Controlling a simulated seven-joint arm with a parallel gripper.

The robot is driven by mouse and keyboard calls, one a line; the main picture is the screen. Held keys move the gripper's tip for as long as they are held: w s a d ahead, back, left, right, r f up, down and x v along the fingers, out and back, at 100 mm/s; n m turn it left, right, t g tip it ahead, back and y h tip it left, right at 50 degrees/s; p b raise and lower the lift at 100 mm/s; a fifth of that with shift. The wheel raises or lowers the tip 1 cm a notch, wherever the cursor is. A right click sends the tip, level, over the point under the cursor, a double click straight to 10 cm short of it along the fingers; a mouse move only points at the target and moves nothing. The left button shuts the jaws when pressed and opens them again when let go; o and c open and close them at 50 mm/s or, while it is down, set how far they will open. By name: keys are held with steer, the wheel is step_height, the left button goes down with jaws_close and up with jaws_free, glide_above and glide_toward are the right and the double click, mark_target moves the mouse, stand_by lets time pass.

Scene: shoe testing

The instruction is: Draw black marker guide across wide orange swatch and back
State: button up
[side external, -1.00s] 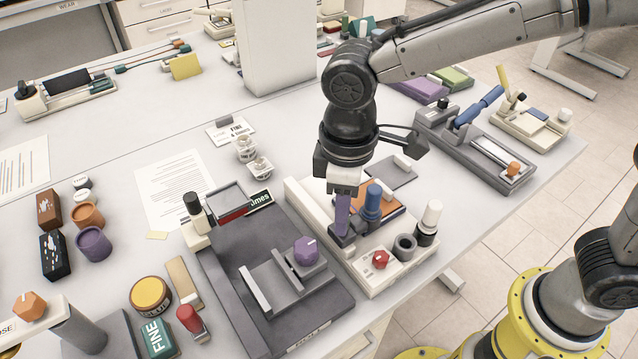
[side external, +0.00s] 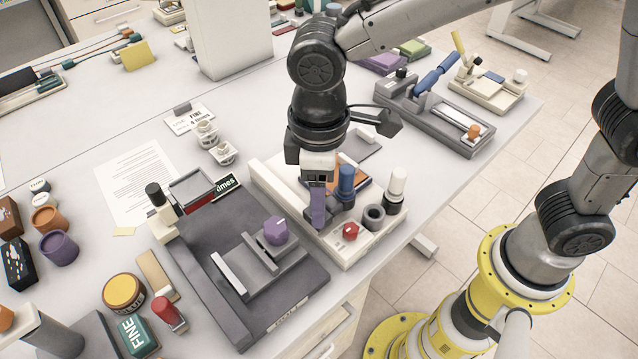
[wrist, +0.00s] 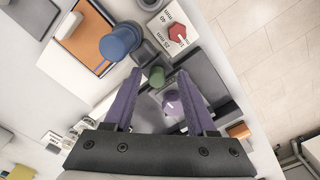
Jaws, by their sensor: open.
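The orange swatch (wrist: 88,27) lies flat on a pale fixture and also shows behind my gripper in the side view (side external: 352,174). A dark guide at its edge carries a blue knob (wrist: 120,42) and a smaller green peg (wrist: 156,77); the blue knob stands upright in the side view (side external: 347,180). My gripper (wrist: 160,74) is open, with its purple fingers pointing down. The green peg shows between the fingertips, apart from both. In the side view my gripper (side external: 318,222) is just left of the blue knob, and the fingers hide the green peg.
On the same fixture are a red knob (side external: 350,231), a dark ring (side external: 374,216) and a white-capped black marker (side external: 395,190). A grey tray with a purple knob (side external: 275,231) lies to the left. A blue-handled device (side external: 435,75) stands behind to the right.

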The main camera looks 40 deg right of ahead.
step_height(320, 180, up, 14)
stand_by(0.5)
steer(key=shift+f, duration=0.1)
steer(key=f, duration=1.4)
steer(key=shift+w, duration=0.25)
jaws_close()
steer(key=shift+r, duration=0.1)
stand_by(1.0)
